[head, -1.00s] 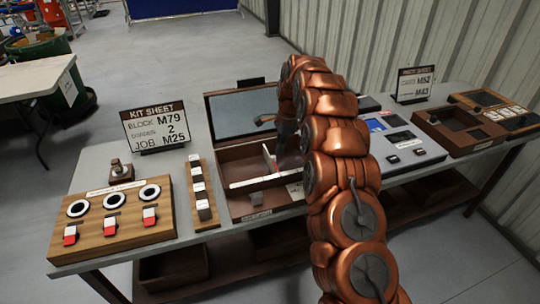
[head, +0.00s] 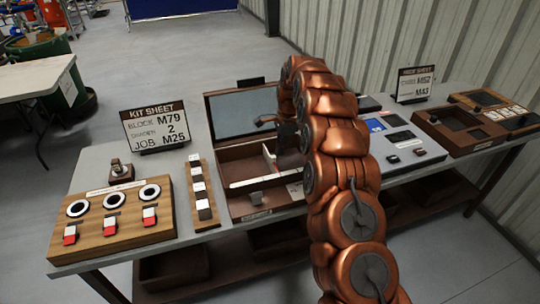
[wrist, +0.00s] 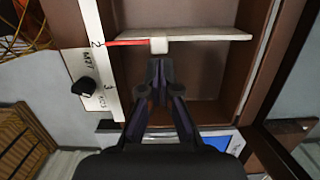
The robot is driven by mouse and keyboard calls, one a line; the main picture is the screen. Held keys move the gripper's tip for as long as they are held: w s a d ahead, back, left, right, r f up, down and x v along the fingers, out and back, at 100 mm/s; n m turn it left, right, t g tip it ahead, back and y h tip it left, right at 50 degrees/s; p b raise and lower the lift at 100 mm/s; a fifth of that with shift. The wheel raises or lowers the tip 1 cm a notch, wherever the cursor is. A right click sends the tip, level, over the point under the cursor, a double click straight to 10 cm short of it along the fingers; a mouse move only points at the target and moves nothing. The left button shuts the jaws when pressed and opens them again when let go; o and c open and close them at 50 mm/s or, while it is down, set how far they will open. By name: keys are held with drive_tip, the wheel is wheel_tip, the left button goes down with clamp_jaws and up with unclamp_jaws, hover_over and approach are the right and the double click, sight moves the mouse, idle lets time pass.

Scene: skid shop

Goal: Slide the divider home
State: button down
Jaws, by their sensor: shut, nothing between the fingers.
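The open kit box (head: 232,160) stands on the bench with its lid up. The pale divider (head: 269,160) stands across its inside, and in the wrist view the divider (wrist: 205,38) spans the box with a cream block at its middle. A red line runs along its left part, ending at the white numbered strip (wrist: 103,60) near the 2. My gripper (wrist: 158,68) is shut and empty, its tips just below the cream block in the picture; I cannot tell if they touch. In the head view my arm hides part of the box.
Left of the box are a block rail (head: 200,190), a wooden switch board (head: 110,215) and a kit sheet (head: 155,127). A grey panel and a brown tray (head: 455,130) are to the right.

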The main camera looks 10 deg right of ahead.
sight(271, 156)
drive_tip(key=shift+f+b, duration=0.45)
drive_tip(key=shift+f, duration=1.25)
drive_tip(key=shift+a, duration=0.1)
drive_tip(key=shift+s+a, duration=0.15)
drive_tip(key=shift+a, duration=1.65)
drive_tip(key=shift+s+a, duration=0.2)
drive_tip(key=shift+a, duration=1.55)
drive_tip(key=shift+s+a, duration=0.2)
drive_tip(key=shift+a, duration=1.4)
drive_tip(key=shift+s+a, duration=0.1)
drive_tip(key=shift+a, duration=1.05)
drive_tip(key=shift+d+r, duration=0.1)
drive_tip(key=shift+d, duration=0.35)
